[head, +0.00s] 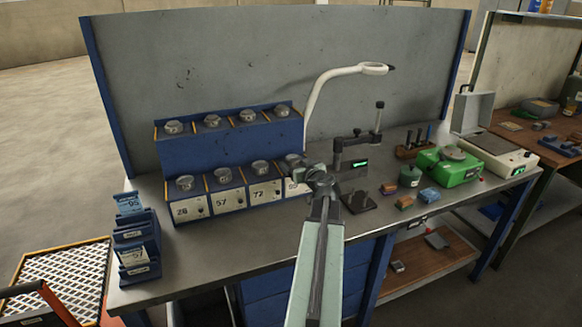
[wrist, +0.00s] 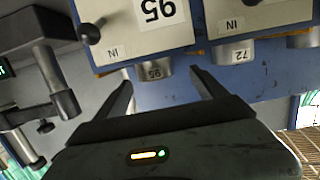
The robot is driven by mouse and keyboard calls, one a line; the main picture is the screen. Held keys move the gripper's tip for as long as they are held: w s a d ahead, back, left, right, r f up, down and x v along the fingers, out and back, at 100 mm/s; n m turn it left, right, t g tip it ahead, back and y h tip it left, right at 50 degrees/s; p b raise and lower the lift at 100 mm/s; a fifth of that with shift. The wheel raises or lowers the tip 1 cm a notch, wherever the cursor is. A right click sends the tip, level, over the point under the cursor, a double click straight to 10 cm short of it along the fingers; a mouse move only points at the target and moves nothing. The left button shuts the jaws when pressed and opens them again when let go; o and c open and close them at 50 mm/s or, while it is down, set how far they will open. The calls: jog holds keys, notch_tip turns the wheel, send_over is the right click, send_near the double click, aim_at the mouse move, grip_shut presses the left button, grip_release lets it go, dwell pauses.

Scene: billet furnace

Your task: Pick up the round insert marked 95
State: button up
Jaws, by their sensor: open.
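The round insert marked 95 (wrist: 155,73) is a small grey metal piece in the wrist view, at the edge of the white-fronted block labelled 95 (wrist: 135,28). My gripper (wrist: 161,77) is open, with one finger on each side of this insert and visible gaps to both. Whether the fingers reach far enough along it I cannot tell. In the head view my gripper (head: 297,163) is at the right end of the lower row on the blue rack (head: 205,153) and largely covers insert 95.
Beside it is the insert marked 72 (wrist: 235,53). Several more round inserts stand on the rack. A white lamp arm (head: 313,100) rises behind my gripper, and a dark stand (head: 358,200) is close on the right. Open bench top lies in front of the rack.

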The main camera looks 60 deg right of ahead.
aim_at(293, 159)
jog(key=x, duration=0.2)
jog(key=b+x, duration=0.1)
jog(key=x, duration=0.2)
jog(key=shift+d+f+b, duration=0.3)
jog(key=shift+d+f, duration=0.1)
jog(key=shift+d, duration=0.1)
jog(key=shift+s, duration=0.1)
grip_shut()
